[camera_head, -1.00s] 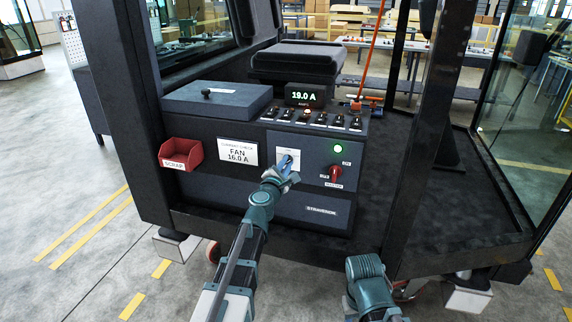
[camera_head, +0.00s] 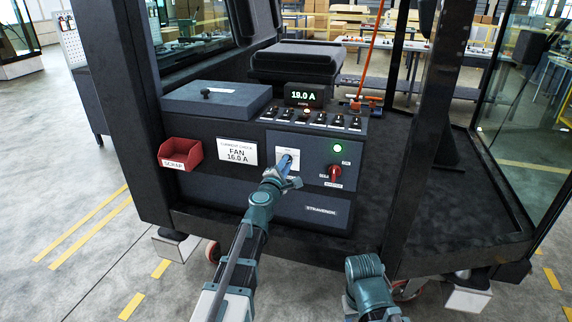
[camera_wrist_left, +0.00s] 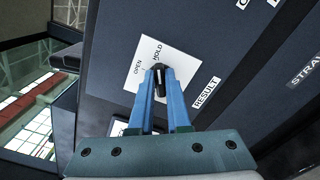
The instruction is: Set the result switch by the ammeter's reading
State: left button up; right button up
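The ammeter (camera_head: 304,95) on top of the console shows green digits, which look like 19.0 A but are slightly blurred. A white card (camera_head: 237,152) reads FAN 16.0 A. The result switch (camera_wrist_left: 160,80) is a small black knob with a white line, on a white plate marked OPEN and HOLD; the line points roughly toward HOLD. A RESULT label (camera_wrist_left: 206,92) is beside it. My left gripper (camera_head: 287,161) is at the switch, its blue fingers (camera_wrist_left: 160,76) closed on both sides of the knob. Further plate markings are hidden. My right gripper is out of view.
A red rotary switch (camera_head: 334,174) and a lit green lamp (camera_head: 337,148) are right of my left gripper. Several toggles (camera_head: 320,118) line the console top. A red SCRAP bin (camera_head: 181,155) hangs at left. A black cab post (camera_head: 428,150) stands at right.

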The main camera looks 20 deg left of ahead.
pick_arm(q)
jog(key=o, duration=0.4)
jog(key=shift+o, duration=0.2)
jog(key=shift+s, duration=0.1)
